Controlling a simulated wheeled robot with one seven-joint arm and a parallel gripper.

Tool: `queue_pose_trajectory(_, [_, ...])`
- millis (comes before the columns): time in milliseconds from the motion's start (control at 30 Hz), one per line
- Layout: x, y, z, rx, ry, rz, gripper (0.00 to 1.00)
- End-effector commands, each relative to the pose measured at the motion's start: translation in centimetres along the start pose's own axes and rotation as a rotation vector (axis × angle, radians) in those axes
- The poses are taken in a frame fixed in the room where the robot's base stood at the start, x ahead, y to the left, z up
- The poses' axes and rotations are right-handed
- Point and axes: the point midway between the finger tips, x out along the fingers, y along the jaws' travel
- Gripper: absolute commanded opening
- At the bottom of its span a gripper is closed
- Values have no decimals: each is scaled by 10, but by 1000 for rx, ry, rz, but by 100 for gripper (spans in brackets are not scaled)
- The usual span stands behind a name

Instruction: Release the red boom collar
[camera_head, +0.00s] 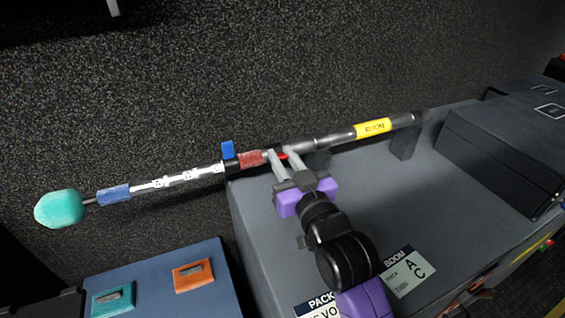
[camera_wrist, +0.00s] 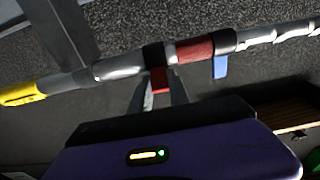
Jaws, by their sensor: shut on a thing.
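The boom pole (camera_head: 330,140) lies slanted across the head view, with a teal foam tip (camera_head: 60,208) at its left end. Its red collar tab (camera_wrist: 160,82) hangs from a black collar (camera_wrist: 153,56) in the wrist view; only a bit of red shows in the head view. My gripper (camera_head: 281,153) reaches the pole from below, its fingers (camera_wrist: 161,86) either side of the red tab and shut on it. Beside it on the pole are a red textured section (camera_head: 251,158) and a blue collar tab (camera_head: 228,150), which also shows in the wrist view (camera_wrist: 220,67).
The pole rests on supports (camera_head: 405,143) over a grey case top (camera_head: 350,185), which bears a BOOM label card (camera_head: 408,272). A dark case (camera_head: 505,150) stands at the right. A blue-grey panel (camera_head: 150,275) with orange and teal pieces is at the lower left.

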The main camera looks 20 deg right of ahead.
Motion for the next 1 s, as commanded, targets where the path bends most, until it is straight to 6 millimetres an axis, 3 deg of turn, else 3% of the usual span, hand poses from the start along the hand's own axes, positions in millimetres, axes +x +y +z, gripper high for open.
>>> queue_pose_trajectory(467, [-1, 0, 2, 0, 49, 1, 0])
queue_pose_trajectory(500, [-1, 0, 2, 0, 49, 1, 24])
queue_pose_trajectory(600, [-1, 0, 2, 0, 49, 1, 43])
queue_pose_trajectory(1000, [-6, 0, 3, -1, 47, 0, 44])
